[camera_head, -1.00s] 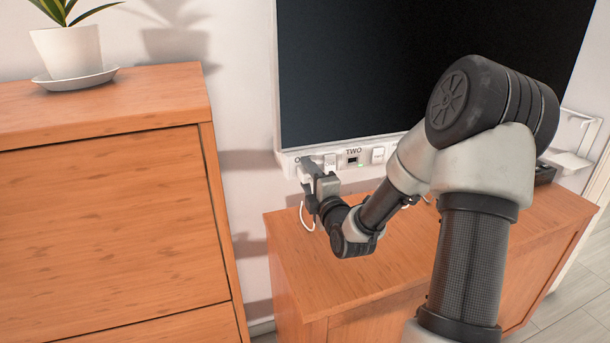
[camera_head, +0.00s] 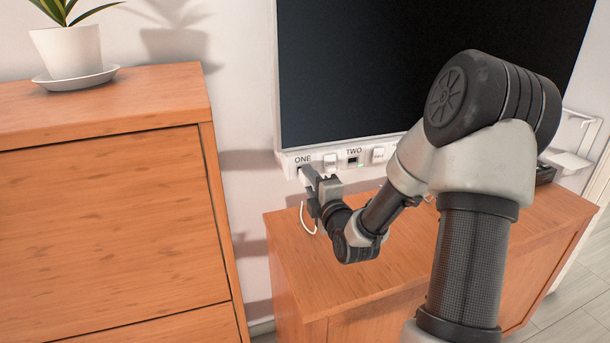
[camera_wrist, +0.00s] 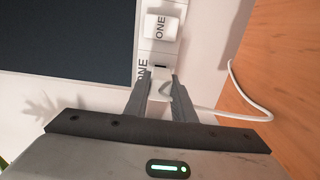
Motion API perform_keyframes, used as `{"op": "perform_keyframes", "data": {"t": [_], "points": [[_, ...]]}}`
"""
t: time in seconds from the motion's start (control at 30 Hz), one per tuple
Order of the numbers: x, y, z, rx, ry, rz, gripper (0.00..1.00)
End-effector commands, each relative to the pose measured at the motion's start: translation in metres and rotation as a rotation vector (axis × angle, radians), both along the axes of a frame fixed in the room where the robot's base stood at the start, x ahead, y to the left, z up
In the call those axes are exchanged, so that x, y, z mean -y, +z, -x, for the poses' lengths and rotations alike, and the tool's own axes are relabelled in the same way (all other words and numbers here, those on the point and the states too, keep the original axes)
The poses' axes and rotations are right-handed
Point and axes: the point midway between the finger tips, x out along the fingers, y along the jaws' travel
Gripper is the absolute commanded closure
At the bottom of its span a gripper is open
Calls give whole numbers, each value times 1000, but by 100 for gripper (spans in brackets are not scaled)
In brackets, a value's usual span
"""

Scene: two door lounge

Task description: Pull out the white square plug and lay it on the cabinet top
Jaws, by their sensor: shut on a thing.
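My gripper (camera_head: 308,185) is just below the left end of the white socket strip (camera_head: 290,160), under the label ONE. In the wrist view, my gripper (camera_wrist: 160,92) is shut on the white plug (camera_wrist: 160,90), with a finger on either side. A white cable (camera_wrist: 225,113) leads from it to the right; it also hangs below my gripper in the head view (camera_head: 303,218). A dark slot shows in the strip just beyond the plug, and the plug seems apart from it. The cabinet top (camera_head: 400,250) is below the strip.
A screen (camera_head: 400,70) hangs right above the strip. A taller cabinet (camera_head: 100,200) with a potted plant (camera_head: 68,50) stands at the left. The low cabinet's left front top is bare.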

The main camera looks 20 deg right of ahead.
Motion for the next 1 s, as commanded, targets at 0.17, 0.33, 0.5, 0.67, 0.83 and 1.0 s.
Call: {"op": "perform_keyframes", "data": {"t": [0.17,0.33,0.5,0.67,0.83,1.0], "points": [[0,0,7,0,-1,0,100],[0,0,14,1,0,1,100],[0,1,21,1,0,1,100],[0,1,27,1,0,1,100],[0,0,34,1,1,0,100],[0,1,41,1,0,1,100]]}}
